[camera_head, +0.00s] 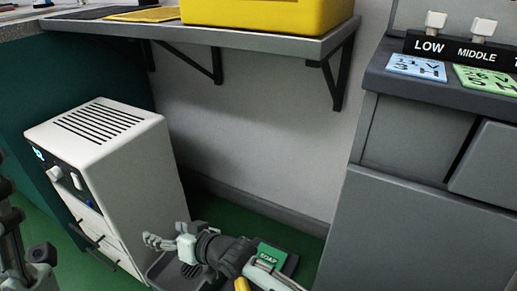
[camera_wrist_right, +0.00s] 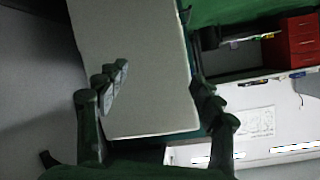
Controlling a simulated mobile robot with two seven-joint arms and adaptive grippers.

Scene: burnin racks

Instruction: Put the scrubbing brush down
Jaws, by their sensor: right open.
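My right gripper (camera_head: 158,241) reaches left, low beside the white cabinet, above a grey tray (camera_head: 158,268). Its two fingers stand wide apart in the right wrist view (camera_wrist_right: 158,80), with nothing between them. I cannot clearly make out the scrubbing brush. A small yellow piece (camera_head: 241,285) shows at the bottom edge by my right arm; I cannot tell whether it belongs to the brush. Part of my left arm shows at the left edge of the head view, but its jaw state is unclear.
A white cabinet (camera_head: 150,160) with a vented top stands left of my right gripper. A green soap box (camera_head: 270,255) lies behind my right arm. A grey shelf (camera_head: 270,46) with a yellow container (camera_head: 262,14) is overhead. A grey console (camera_head: 415,220) blocks the right side.

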